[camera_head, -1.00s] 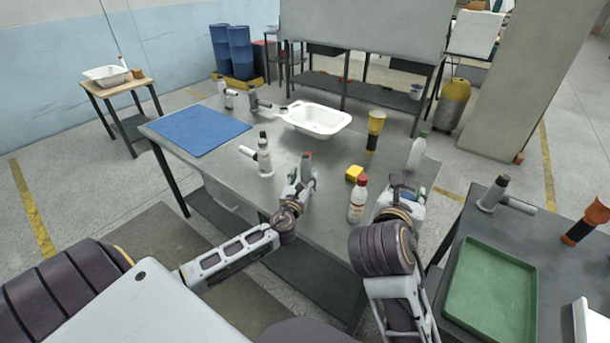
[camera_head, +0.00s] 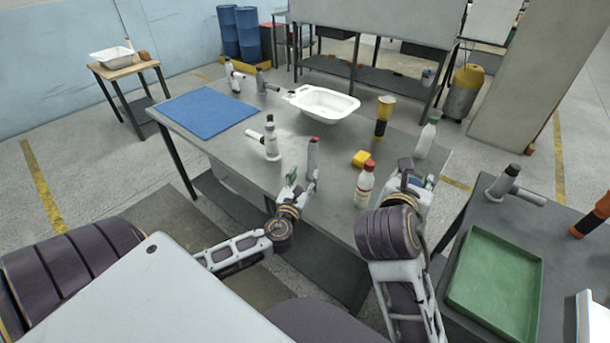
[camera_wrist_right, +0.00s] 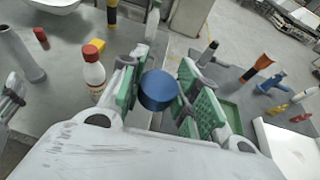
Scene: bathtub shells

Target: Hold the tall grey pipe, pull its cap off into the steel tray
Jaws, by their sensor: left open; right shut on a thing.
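The tall grey pipe (camera_head: 313,162) stands upright on the grey table, just right of my left gripper (camera_head: 295,190). In the right wrist view the pipe (camera_wrist_right: 20,55) shows a dark, open-looking top. My left gripper is open beside the pipe, and a gap shows between them. My right gripper (camera_wrist_right: 160,92) is shut on a round blue cap (camera_wrist_right: 158,90), held between its green pads. I cannot pick out a clearly steel tray.
A red-capped white bottle (camera_head: 364,186), a yellow block (camera_head: 361,158) and a yellow-topped black torch (camera_head: 383,118) stand near my right gripper. A white basin (camera_head: 345,104) and blue mat (camera_head: 205,112) lie farther back. A green tray (camera_head: 473,268) is on the right-hand table.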

